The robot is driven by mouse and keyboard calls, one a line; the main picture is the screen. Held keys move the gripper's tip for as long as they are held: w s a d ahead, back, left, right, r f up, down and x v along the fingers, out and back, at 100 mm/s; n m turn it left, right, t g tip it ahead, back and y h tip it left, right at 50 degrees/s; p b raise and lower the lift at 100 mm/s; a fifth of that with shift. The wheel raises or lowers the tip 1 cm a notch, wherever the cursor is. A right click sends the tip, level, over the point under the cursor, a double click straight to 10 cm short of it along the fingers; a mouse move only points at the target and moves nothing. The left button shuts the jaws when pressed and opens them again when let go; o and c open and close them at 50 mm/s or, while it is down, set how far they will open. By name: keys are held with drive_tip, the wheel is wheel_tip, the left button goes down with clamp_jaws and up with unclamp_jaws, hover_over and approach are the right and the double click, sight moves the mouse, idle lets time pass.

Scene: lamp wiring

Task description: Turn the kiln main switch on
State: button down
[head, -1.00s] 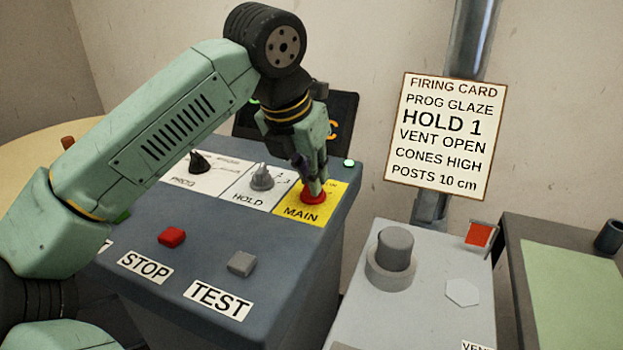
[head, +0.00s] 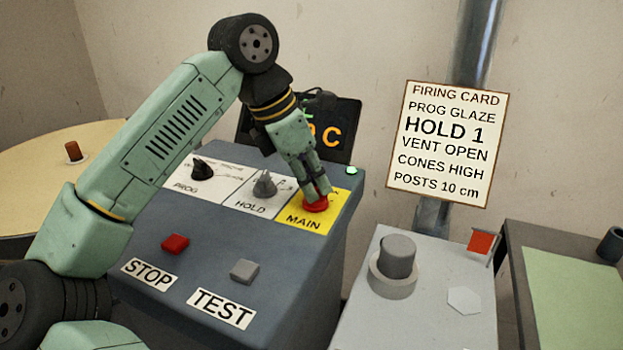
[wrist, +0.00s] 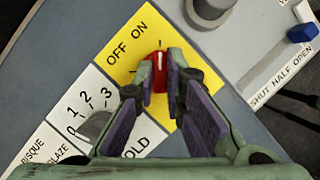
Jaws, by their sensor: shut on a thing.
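The kiln main switch is a red knob (head: 316,206) on a yellow plate (head: 295,218) marked MAIN, at the right end of the dark panel's top row. My gripper (head: 317,196) is on it from above, tilted. In the wrist view my gripper (wrist: 160,82) has its two fingers on either side of the red knob (wrist: 158,62), shut on it. A pale line on the knob points up in that view, toward a small dark tick near the word ON. OFF is printed to the left of ON. The fingers hide part of the knob.
The HOLD knob (head: 265,185) and black PROG knob (head: 203,169) stand left of the switch. A red STOP button (head: 175,244) and grey TEST button (head: 244,270) are nearer. A lit display (head: 335,137) is behind. A grey box with a round knob (head: 397,256) stands right.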

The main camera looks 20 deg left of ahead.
drive_tip(key=shift+d+f, duration=0.15)
drive_tip(key=shift+f, duration=0.15)
drive_tip(key=c, duration=1.9)
unclamp_jaws()
drive_tip(key=shift+o, duration=1.2)
drive_tip(key=shift+w, duration=0.1)
drive_tip(key=shift+r, duration=0.1)
drive_tip(key=v, duration=1.2)
